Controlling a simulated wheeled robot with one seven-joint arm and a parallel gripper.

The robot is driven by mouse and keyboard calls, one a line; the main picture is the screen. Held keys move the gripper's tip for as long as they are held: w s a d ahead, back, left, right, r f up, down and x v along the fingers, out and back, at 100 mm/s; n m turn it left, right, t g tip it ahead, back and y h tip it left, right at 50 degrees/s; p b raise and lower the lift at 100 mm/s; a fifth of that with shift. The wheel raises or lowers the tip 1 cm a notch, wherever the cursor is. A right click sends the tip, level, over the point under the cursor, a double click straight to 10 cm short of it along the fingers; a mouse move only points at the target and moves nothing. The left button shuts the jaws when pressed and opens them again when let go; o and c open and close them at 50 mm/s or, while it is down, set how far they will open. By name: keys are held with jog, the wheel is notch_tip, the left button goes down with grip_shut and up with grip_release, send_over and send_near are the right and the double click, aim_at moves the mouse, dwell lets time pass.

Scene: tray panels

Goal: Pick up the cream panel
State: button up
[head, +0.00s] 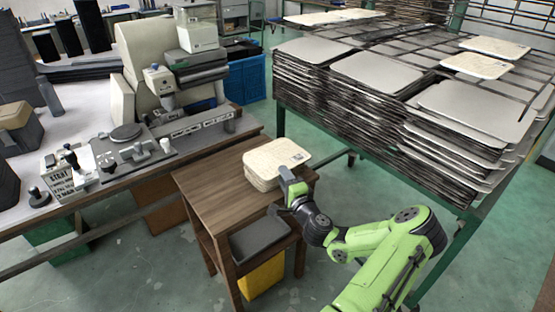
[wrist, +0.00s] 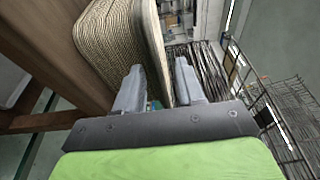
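A cream panel (head: 276,158) with a small dark mark lies on top of a short stack of similar panels on a small wooden table. My gripper (head: 289,182) is at the stack's near right edge. In the wrist view, the ribbed stack side (wrist: 108,45) is at the left, and a pale panel edge (wrist: 158,50) runs down towards the gap between my two grey fingers (wrist: 158,85). The fingers stand apart, with gaps showing beside the panel edge. I cannot tell whether either finger touches it. The far side of the stack is hidden.
The wooden table (head: 205,184) has a dark tray (head: 260,236) on its lower shelf and a yellow bin (head: 263,277) below. A green-framed rack (head: 452,271) of stacked panels stands right. A workbench with a machine (head: 170,80) stands left.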

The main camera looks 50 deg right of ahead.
grip_shut()
jog(key=shift+r, duration=0.1)
